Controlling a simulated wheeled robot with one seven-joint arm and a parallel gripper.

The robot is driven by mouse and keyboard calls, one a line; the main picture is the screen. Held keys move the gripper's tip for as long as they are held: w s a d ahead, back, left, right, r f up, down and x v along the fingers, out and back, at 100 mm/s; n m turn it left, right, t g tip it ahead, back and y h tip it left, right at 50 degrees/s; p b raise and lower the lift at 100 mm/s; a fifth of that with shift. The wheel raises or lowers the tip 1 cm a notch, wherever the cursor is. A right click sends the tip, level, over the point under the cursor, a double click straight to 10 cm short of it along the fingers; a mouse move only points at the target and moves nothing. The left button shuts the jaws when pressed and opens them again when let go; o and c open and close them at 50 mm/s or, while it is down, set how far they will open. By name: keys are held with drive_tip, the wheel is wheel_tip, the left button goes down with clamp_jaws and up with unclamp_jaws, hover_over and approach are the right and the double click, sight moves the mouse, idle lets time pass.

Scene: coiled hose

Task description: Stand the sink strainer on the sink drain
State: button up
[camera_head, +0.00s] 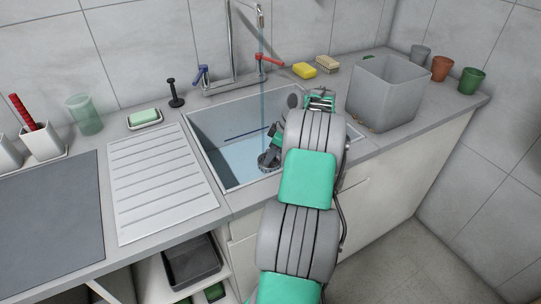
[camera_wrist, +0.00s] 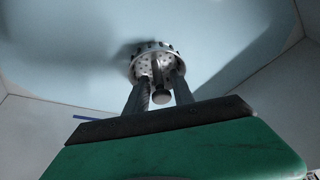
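The sink strainer (camera_wrist: 148,55), a pale round basket full of small holes with a dark knob on a stem, is in the wrist view. In the head view a dark round piece (camera_head: 267,161) low in the sink (camera_head: 215,150) appears to be it. My gripper (camera_wrist: 163,80) reaches down into the sink, with one finger on each side of the knob and the tips close to the basket. Whether the fingers press on the knob or stem is unclear. The sink drain cannot be made out; the strainer or my gripper may hide it.
A thin stream of water (camera_head: 262,85) falls from the tap (camera_head: 233,60) beside my gripper. The sink walls stand close around my arm. A grey bin (camera_head: 380,95), a yellow sponge (camera_head: 304,70) and a ribbed drainboard (camera_head: 160,185) are on the counter.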

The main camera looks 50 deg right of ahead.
drive_tip(key=shift+r+p, duration=1.25)
drive_tip(key=shift+r, duration=0.25)
drive_tip(key=o, duration=0.6)
drive_tip(key=shift+c, duration=0.2)
drive_tip(key=shift+r+p, duration=2.5)
drive_tip(key=shift+r, duration=0.5)
